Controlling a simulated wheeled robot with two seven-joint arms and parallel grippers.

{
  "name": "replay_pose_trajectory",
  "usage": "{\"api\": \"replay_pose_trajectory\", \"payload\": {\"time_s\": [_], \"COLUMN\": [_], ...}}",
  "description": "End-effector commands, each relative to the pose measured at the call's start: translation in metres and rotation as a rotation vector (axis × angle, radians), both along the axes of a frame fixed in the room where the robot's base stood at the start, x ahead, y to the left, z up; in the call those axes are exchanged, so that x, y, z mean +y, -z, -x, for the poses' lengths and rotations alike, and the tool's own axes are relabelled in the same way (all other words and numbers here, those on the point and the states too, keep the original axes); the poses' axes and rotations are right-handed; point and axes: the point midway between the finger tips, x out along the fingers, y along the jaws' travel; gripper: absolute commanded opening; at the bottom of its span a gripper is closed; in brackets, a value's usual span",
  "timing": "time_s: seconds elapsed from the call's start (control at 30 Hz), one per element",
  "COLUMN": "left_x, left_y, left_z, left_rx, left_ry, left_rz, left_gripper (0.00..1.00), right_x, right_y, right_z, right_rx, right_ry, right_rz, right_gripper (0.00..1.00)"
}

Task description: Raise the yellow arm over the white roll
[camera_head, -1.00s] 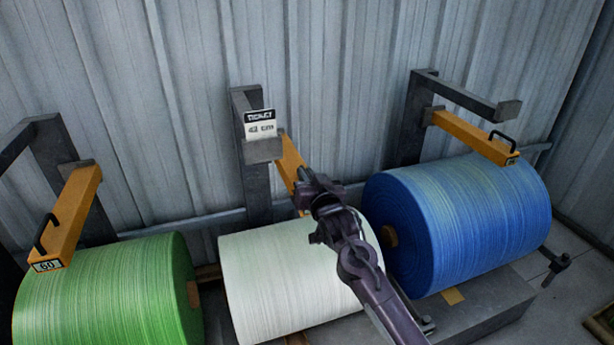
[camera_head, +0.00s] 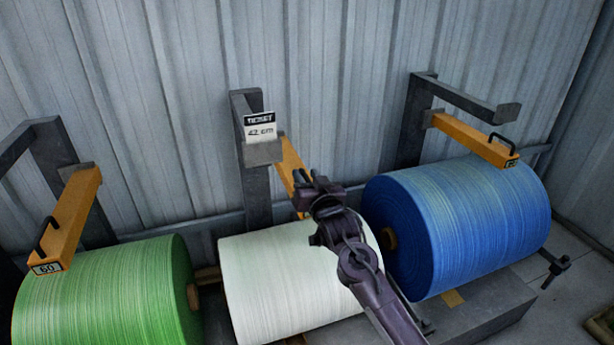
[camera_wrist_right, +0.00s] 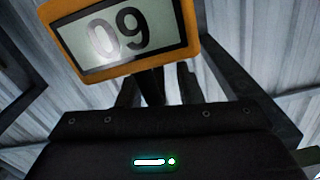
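The white roll (camera_head: 285,275) lies between the green and blue rolls. Its yellow arm (camera_head: 292,165) hangs from a grey bracket (camera_head: 257,170) and slopes down above the roll; my right gripper hides its front end. My right gripper (camera_head: 306,178) is at that end, fingers pointing up and away, with a gap between the fingertips. In the right wrist view the yellow arm's end plate (camera_wrist_right: 130,35) shows upside-down digits just above the gripper (camera_wrist_right: 158,88). A dark bar, probably the handle, shows between the spread fingers; contact cannot be told. My left gripper is out of view.
A green roll (camera_head: 105,295) with its yellow arm (camera_head: 70,215) is at left. A blue roll (camera_head: 465,220) with its yellow arm (camera_head: 470,138) is at right. A ticket (camera_head: 259,127) reading 42 cm is on the middle bracket. A corrugated wall (camera_head: 330,70) stands behind.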

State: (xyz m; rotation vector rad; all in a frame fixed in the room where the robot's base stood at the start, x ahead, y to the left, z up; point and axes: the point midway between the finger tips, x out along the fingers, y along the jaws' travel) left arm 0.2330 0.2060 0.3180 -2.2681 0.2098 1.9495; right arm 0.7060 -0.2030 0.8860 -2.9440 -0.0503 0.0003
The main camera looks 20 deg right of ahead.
Motion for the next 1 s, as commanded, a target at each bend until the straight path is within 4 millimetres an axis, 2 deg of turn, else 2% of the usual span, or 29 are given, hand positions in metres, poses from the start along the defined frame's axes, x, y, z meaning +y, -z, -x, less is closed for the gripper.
{"api": "replay_pose_trajectory", "payload": {"time_s": [0.3,0.5,1.0], "left_x": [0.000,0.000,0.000], "left_y": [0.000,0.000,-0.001], "left_z": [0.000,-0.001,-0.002], "left_rx": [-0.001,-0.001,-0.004], "left_ry": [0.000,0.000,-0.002], "left_rz": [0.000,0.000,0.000], "left_gripper": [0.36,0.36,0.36], "right_x": [-0.002,-0.003,-0.003], "right_y": [0.001,0.000,0.000], "right_z": [0.049,0.071,0.074], "right_rx": [0.000,-0.002,0.000], "right_ry": [0.000,0.001,0.001], "right_rz": [-0.001,0.001,0.000], "right_gripper": [0.33,0.33,0.33]}}
